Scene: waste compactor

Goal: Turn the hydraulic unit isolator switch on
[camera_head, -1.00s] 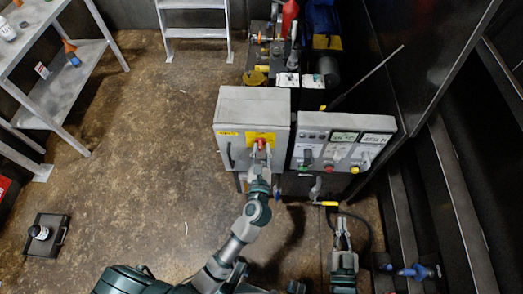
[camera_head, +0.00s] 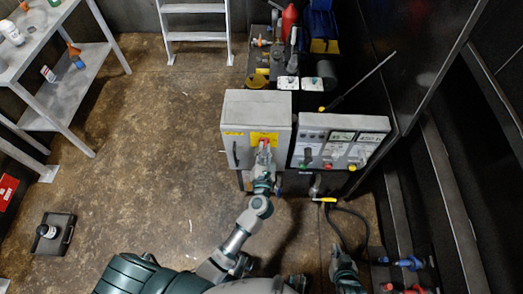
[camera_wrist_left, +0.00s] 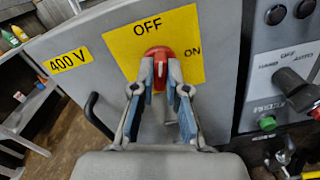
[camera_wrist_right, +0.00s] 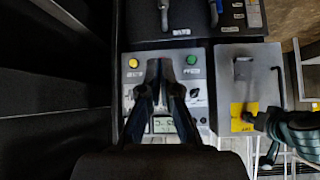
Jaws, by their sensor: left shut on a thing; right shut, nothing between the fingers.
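The isolator switch is a red rotary handle (camera_wrist_left: 158,54) on a yellow plate (camera_wrist_left: 185,25) marked OFF at the top and ON at the right. The plate is on the front of a grey 400 V cabinet (camera_head: 258,103). My left gripper (camera_wrist_left: 161,75) is shut on the red handle, with one finger on each side. The handle's top points toward OFF, and its lower part is hidden between the fingers. In the head view, my left gripper (camera_head: 264,160) reaches up to the cabinet. My right gripper (camera_wrist_right: 160,70) is shut and empty, away from the switch.
A control panel (camera_head: 345,140) with buttons and a black HAND/OFF/AUTO selector (camera_wrist_left: 296,88) stands right of the cabinet. A yellow-handled lever (camera_head: 324,200) is below it. Red and blue valve handles (camera_head: 410,263) are at lower right. Floor (camera_head: 150,140) on the left is mostly open.

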